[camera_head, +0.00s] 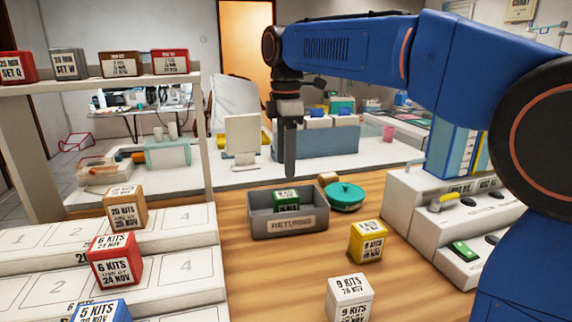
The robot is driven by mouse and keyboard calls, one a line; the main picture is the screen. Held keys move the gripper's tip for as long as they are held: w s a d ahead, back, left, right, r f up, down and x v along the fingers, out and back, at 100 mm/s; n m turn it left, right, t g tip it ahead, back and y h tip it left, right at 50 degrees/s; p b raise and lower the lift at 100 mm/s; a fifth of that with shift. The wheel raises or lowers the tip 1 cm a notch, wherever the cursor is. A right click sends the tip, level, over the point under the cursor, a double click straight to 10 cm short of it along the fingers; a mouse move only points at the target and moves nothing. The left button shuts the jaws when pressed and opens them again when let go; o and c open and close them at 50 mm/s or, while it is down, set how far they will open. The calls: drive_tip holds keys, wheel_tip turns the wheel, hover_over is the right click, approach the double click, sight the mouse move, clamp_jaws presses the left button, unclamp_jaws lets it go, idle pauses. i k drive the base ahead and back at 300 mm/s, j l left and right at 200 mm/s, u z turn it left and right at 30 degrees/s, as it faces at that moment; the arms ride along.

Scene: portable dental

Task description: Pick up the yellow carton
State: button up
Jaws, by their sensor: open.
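My gripper (289,165) hangs pointing down from my blue arm, above and behind the grey returns bin, up and to the left of the yellow carton. It is empty and apart from the carton. Its fingers overlap from this side, so the gap between them hardly shows.
The grey RETURNS bin (288,222) holds a green carton (286,199). A teal lidded pot (343,196) stands beside it. A white carton (349,298) stands in front of the yellow one. Stepped white shelves (150,240) with cartons stand left; a white console (455,215) stands right.

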sight(367, 241)
drive_tip(key=k+l, duration=0.15)
drive_tip(key=l, duration=0.15)
drive_tip(key=k+l, duration=0.1)
drive_tip(key=l, duration=0.25)
drive_tip(key=k+l, duration=0.15)
drive_tip(key=l, duration=0.15)
drive_tip(key=k+l, duration=0.15)
drive_tip(key=l, duration=0.15)
